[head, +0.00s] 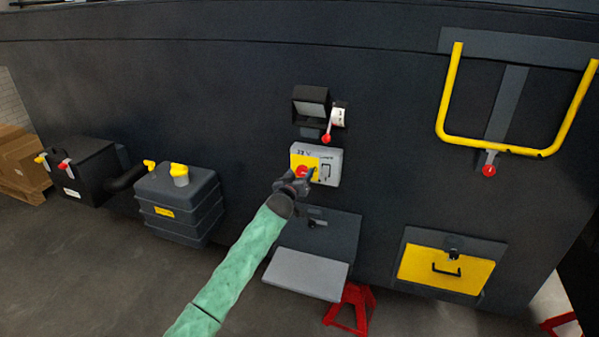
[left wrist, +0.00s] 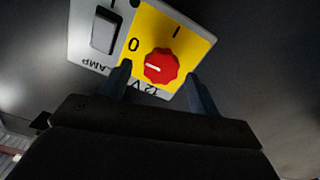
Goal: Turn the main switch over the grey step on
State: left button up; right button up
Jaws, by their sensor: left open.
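The main switch is a red knob (left wrist: 161,66) on a yellow plate (left wrist: 188,44) marked 0 and I. The knob's white mark lies on its left side in the left wrist view, nearer the 0 than the I. In the head view the switch panel (head: 328,166) sits on the dark wall above the grey step (head: 306,276). My left gripper (head: 303,178) is in front of the panel, partly covering the knob. Its open fingers (left wrist: 159,74) stand on either side of the knob; contact cannot be told. My right gripper is out of view.
Above the panel are a dark box (head: 311,101) and a red-ended lever (head: 327,137). A yellow bar (head: 500,147) and yellow hatch (head: 430,268) are at right. A red stand (head: 351,308) is below.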

pick_arm(q)
jog(key=shift+w+f, duration=0.1)
jog(key=shift+w, duration=0.15)
jog(key=shift+c, duration=0.4)
jog(key=c, duration=0.9)
